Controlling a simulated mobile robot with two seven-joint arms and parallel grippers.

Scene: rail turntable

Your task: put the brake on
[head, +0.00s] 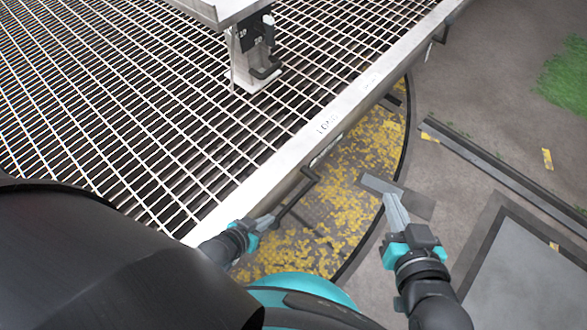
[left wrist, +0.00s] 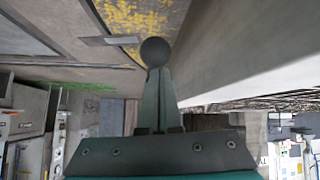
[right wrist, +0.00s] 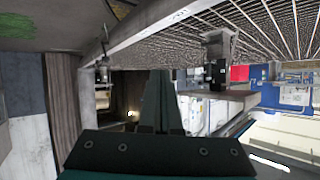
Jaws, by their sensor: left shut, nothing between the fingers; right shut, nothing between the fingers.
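A dark bent lever (head: 297,198) hangs below the pale edge beam of the grating deck. I take it for the brake lever. My left gripper (head: 271,219) is shut and empty at the lever's lower end. In the left wrist view a dark round knob (left wrist: 155,52) stands right at the shut fingertips (left wrist: 159,72); whether they touch it I cannot tell.
The grating deck (head: 130,90) fills the upper left, bordered by the edge beam (head: 325,120). A pedestal with a dark panel (head: 252,32) stands on it. Another dark handle (head: 437,38) is farther along the beam. A rail (head: 490,160) and a grey slab (head: 530,275) lie right.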

